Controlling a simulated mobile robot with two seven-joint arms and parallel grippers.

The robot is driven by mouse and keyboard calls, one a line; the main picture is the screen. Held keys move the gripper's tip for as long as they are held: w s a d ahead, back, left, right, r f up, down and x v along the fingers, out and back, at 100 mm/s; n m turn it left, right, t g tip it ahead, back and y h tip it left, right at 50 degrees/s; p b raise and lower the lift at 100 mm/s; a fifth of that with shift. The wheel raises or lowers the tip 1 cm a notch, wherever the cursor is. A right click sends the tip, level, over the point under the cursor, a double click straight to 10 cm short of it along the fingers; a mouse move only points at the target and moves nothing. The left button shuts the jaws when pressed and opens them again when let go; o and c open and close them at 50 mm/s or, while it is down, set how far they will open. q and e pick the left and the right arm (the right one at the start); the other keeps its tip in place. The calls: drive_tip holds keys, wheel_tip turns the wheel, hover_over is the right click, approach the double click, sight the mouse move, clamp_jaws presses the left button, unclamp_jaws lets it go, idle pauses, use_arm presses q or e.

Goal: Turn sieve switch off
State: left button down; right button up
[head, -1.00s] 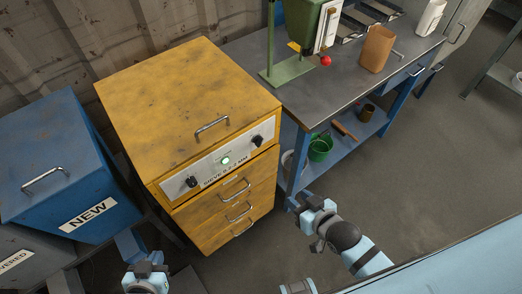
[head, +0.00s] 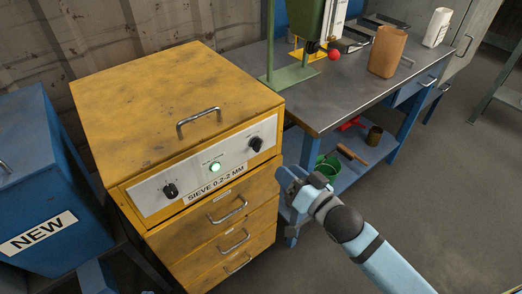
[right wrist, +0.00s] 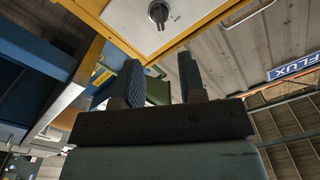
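The yellow sieve cabinet (head: 180,110) stands left of the workbench, labelled "SIEVE 0.2-2 MM". Its white panel has a black knob on the left (head: 171,190), a lit green-white light (head: 215,167) in the middle and a black knob on the right (head: 256,144). A knob also shows at the top of the right wrist view (right wrist: 158,12). My right gripper (head: 284,174) is just right of and below the right knob, apart from it. In the right wrist view its two fingers (right wrist: 160,80) are spread with nothing between them. My left gripper is out of view.
A blue "NEW" box (head: 40,190) stands at the left. The grey-topped workbench (head: 340,90) holds a green machine (head: 300,40) and a brown container (head: 388,52). A green bucket (head: 328,168) is on its lower shelf. The floor in front is clear.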

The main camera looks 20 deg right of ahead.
sight(260, 147)
use_arm(q)
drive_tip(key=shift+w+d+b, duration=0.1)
drive_tip(key=shift+b, duration=0.45)
use_arm(e)
drive_tip(key=x, duration=1.1)
drive_tip(key=shift+f, duration=0.1)
drive_tip(key=c, duration=0.6)
drive_tip(key=shift+o, duration=0.2)
